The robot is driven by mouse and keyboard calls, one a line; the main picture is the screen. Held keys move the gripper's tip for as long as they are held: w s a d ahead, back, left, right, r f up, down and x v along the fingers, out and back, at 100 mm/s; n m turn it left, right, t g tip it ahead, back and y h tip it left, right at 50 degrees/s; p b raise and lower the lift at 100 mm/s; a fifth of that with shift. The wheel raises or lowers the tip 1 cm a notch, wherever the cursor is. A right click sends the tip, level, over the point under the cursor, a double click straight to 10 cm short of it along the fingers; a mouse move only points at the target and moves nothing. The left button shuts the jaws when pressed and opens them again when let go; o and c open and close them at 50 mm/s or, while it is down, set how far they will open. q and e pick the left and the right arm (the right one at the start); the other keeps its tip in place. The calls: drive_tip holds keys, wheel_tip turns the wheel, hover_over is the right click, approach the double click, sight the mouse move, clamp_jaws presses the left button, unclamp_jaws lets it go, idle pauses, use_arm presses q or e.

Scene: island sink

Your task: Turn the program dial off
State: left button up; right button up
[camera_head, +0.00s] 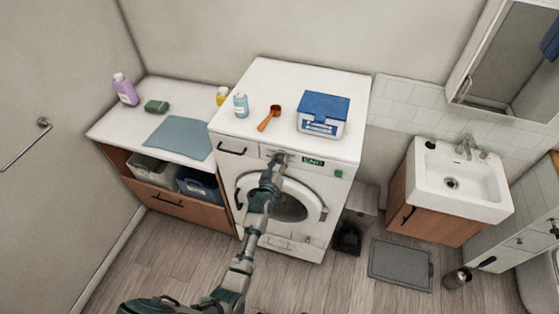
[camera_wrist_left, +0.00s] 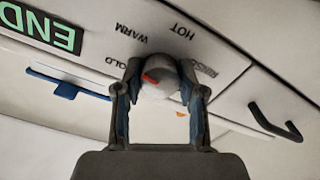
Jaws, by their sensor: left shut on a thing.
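The white washing machine (camera_head: 233,133) stands in the middle of the head view, with a green END display (camera_head: 313,161) on its front panel. In the left wrist view the display (camera_wrist_left: 40,30) reads END, turned over. The program dial (camera_wrist_left: 160,82) is a round light knob with a red mark, among the words HOT, WARM, COLD and RINSE. My left gripper (camera_head: 280,160) is at the panel, left of the display. In the left wrist view my left gripper (camera_wrist_left: 160,90) has its fingers on both sides of the dial, shut on it. In the head view the gripper hides the dial. My right gripper is not in view.
On the washer top are a blue-lidded box (camera_head: 323,114), an orange scoop (camera_head: 269,118) and a blue bottle (camera_head: 240,105). A drawer handle (camera_wrist_left: 274,122) juts out near the dial. A sink (camera_head: 459,181) stands at right, a counter (camera_head: 190,93) at left.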

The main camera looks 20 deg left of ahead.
use_arm(q)
drive_tip(key=n, duration=0.2)
drive_tip(key=f+n, duration=0.1)
drive_tip(key=n, duration=0.2)
drive_tip(key=shift+s+n, duration=0.15)
drive_tip(key=shift+n, duration=0.15)
drive_tip(key=n, duration=1.2)
drive_tip(key=shift+d+n, duration=0.1)
drive_tip(key=shift+n, duration=0.2)
drive_tip(key=n, duration=0.5)
drive_tip(key=shift+r+n, duration=0.1)
drive_tip(key=shift+n, duration=0.3)
drive_tip(key=o, duration=1.1)
drive_tip(key=shift+r, duration=0.15)
drive_tip(key=shift+o, duration=0.2)
drive_tip(key=shift+r, duration=0.1)
